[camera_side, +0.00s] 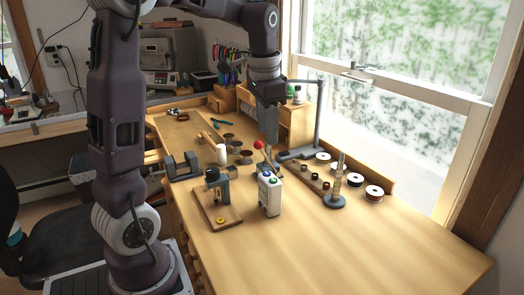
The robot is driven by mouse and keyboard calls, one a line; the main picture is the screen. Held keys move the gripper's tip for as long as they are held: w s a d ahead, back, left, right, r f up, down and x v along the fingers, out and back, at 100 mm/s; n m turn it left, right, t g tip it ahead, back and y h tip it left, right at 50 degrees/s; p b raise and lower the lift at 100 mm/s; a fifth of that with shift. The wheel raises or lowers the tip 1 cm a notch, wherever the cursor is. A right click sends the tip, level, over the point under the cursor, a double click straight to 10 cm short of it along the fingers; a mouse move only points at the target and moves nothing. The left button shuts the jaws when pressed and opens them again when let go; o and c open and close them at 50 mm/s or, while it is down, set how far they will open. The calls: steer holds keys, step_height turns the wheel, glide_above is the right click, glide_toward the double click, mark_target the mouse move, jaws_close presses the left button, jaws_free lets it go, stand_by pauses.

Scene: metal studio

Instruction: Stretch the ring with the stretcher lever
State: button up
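A lever with a red ball knob (258,145) rises at a slant from near the top of a white box (270,196) in the middle of the bench. I cannot tell which body the lever joins. My gripper (269,143) points down just right of the knob, very close to it. I cannot tell whether they touch, or whether the fingers are open or shut. A stepped, tapered post (338,178) stands upright on a round dark base (335,202) to the right. I cannot make out a ring for certain; small dark rings or cups (314,176) sit on a wooden strip nearby.
A small press (213,184) on a wooden board with a yellow disc (221,221) stands left of the white box. A grey vise-like block (183,167) is further left. Several spools (373,192) line the window side. The front bench top (340,255) is clear.

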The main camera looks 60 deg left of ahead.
steer(key=g, duration=0.1)
glide_above(263, 151)
step_height(263, 151, down, 4)
steer(key=shift+m, duration=0.3)
steer(key=f, duration=0.6)
steer(key=shift+a+f, duration=0.25)
steer(key=shift+f, duration=0.1)
jaws_close()
steer(key=shift+w+r, duration=0.1)
